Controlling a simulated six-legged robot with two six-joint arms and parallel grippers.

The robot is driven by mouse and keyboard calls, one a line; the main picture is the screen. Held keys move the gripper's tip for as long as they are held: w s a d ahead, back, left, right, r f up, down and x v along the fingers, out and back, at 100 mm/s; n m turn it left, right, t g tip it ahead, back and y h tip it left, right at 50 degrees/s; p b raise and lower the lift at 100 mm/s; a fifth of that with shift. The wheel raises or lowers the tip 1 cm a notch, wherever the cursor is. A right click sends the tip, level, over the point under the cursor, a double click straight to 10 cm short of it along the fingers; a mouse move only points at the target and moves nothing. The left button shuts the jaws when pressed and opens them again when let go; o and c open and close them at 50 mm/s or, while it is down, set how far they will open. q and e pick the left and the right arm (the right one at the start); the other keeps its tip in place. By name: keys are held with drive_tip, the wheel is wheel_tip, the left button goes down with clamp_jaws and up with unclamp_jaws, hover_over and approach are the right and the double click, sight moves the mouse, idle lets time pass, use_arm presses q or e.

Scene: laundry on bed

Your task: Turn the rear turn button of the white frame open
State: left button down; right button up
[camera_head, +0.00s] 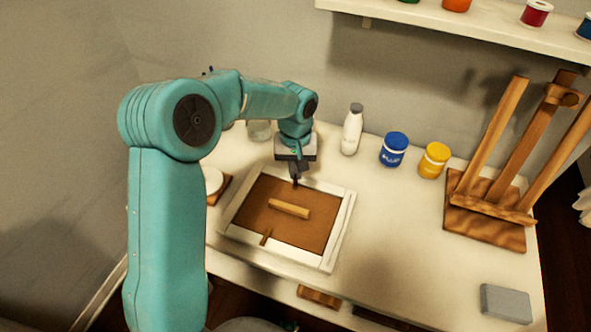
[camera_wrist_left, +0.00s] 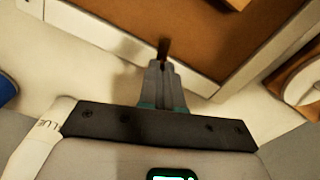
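The white frame (camera_head: 345,222) lies on the table with a brown backing board (camera_head: 262,195) inside it. The rear turn button (camera_wrist_left: 163,48) is a small dark brown piece at the frame's rear rail, pointing in over the board's edge in the left wrist view. My left gripper (camera_head: 296,177) comes down over the rear rail. In the left wrist view its fingertips (camera_wrist_left: 162,66) are close together around the button's near end, which they partly hide. The front turn button (camera_head: 266,237) lies across the front edge of the board. My right gripper is not in view.
A wooden bar (camera_head: 288,209) lies mid-board. A white bottle (camera_head: 352,130), blue jar (camera_head: 394,150) and yellow jar (camera_head: 434,160) stand behind right. A wooden easel (camera_head: 485,220) is at right, a grey block (camera_head: 506,303) front right. The table right of the frame is clear.

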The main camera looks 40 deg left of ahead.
use_arm(q)
drive_tip(key=n+b, duration=0.1)
drive_tip(key=n, duration=0.2)
drive_tip(key=shift+f+n, duration=0.1)
drive_tip(key=shift+n, duration=0.3)
drive_tip(key=n+b, duration=0.1)
drive_tip(key=n, duration=0.6)
drive_tip(key=shift+b, duration=0.35)
drive_tip(key=shift+n, duration=1.5)
drive_tip(key=shift+b, duration=0.3)
drive_tip(key=c, duration=1.3)
unclamp_jaws()
